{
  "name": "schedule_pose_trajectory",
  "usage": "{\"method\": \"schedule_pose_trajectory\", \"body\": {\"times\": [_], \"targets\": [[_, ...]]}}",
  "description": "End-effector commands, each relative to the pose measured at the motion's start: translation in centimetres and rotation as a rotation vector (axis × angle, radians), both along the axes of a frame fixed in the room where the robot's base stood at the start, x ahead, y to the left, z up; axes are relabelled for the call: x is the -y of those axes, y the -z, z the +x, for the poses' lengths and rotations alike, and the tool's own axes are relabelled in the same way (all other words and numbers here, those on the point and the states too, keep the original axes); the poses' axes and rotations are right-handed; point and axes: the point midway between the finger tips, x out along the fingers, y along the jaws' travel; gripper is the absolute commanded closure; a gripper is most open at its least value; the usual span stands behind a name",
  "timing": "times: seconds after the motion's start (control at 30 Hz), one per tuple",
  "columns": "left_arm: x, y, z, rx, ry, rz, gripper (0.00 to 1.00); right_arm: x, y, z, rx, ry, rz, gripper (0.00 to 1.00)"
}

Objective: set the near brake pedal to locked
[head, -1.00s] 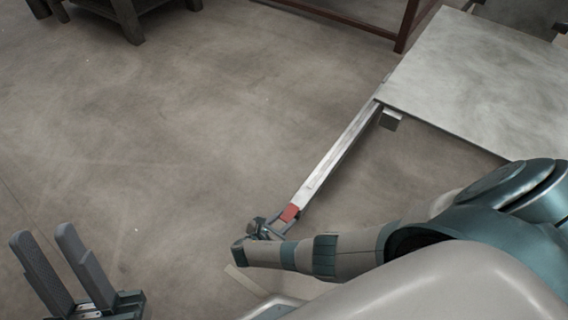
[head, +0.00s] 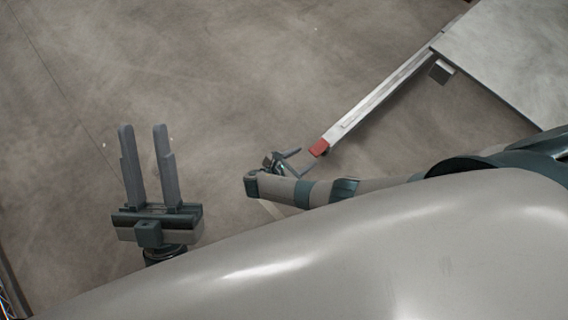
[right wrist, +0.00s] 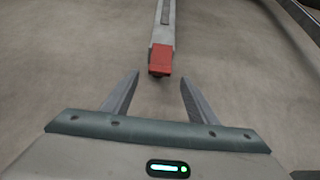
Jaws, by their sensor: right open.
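A long pale metal bar (head: 385,92) with a red end (head: 319,148) runs out from the grey table; I take it for the near brake pedal. My right gripper (head: 307,158) is open and empty just short of the red end, its fingers pointing at it. In the right wrist view the red end (right wrist: 161,59) lies straight ahead, centred just beyond the open fingertips (right wrist: 160,78), with a gap between. Whether the pedal is locked cannot be told. My left gripper (head: 143,128) is open and empty over the floor at the left.
The grey table (head: 512,55) stands at the upper right, with a small block (head: 441,71) under its edge beside the bar. The concrete floor (head: 220,70) is clear to the left of the bar.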

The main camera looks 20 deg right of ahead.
Motion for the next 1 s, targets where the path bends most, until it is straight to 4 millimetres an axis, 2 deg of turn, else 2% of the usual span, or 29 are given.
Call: {"method": "schedule_pose_trajectory", "body": {"times": [0.03,0.23,0.5,0.7,1.0], "targets": [[0.5,0.4,-0.1,-0.048,0.009,0.011,0.69,-1.0,-0.9,-0.4,-0.001,-0.001,0.003,0.47],[2.0,3.4,-0.5,-0.223,0.041,0.058,0.69,-4.2,-3.1,-1.7,-0.001,-0.001,0.003,0.47],[2.1,6.7,1.8,-0.406,0.041,0.128,0.69,-6.9,-4.7,-2.8,0.0,-0.001,0.001,0.47],[2.0,8.5,2.5,-0.498,0.042,0.158,0.69,-8.2,-5.5,-3.4,-0.001,-0.001,0.0,0.47],[2.0,9.2,2.8,-0.531,0.042,0.169,0.69,-8.7,-5.8,-3.6,0.0,-0.001,0.0,0.47]]}}
